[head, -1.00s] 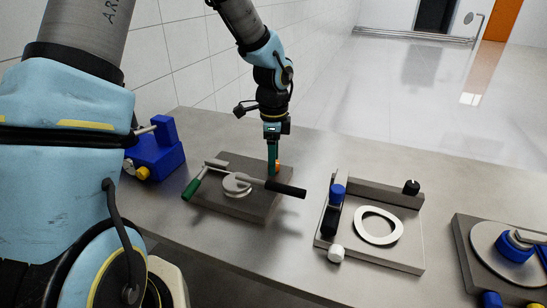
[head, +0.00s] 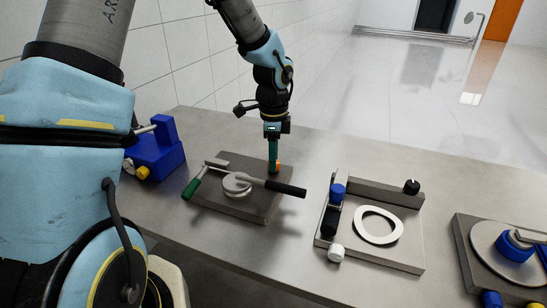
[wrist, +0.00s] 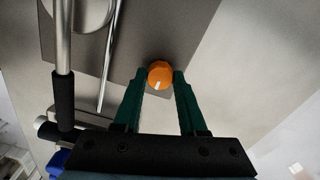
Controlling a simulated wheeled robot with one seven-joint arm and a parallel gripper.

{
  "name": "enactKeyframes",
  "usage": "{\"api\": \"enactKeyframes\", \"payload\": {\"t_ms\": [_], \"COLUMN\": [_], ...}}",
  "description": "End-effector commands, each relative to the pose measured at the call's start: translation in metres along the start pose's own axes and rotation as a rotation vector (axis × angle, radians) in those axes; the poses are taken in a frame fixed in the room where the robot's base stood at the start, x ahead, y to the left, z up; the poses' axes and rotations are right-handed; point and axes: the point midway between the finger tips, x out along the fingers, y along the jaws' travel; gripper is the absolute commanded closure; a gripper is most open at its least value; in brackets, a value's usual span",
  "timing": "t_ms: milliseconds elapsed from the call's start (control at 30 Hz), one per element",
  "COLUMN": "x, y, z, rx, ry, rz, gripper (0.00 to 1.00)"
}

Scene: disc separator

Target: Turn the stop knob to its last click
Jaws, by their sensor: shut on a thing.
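The orange stop knob (wrist: 159,76) sits between my gripper's two green fingertips in the wrist view, near the corner of a grey base plate. It has a small white mark on its side facing the camera. My gripper (wrist: 161,84) is shut on it, one finger on each side. In the head view my gripper (head: 273,168) points straight down at the back right of the plate (head: 240,207), and only a sliver of the orange knob (head: 278,167) shows beside the fingers.
A blue device (head: 155,155) stands left. A grey fixture (head: 380,257) with a white ring stands right, another disc fixture (head: 490,240) farther right.

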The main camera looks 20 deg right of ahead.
Motion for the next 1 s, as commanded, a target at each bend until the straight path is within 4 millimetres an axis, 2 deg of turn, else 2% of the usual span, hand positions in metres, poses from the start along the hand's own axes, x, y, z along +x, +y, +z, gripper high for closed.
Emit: {"api": "enactKeyframes", "payload": {"t_ms": [367,1000], "x": [0.0001,0.0004], "y": [-0.0001,-0.0002], "z": [-0.0009,-0.0013], "rx": [-0.181,-0.784], "ry": [0.001,0.002], "rz": [-0.001,-0.002], "gripper": [1.0,1.0]}}
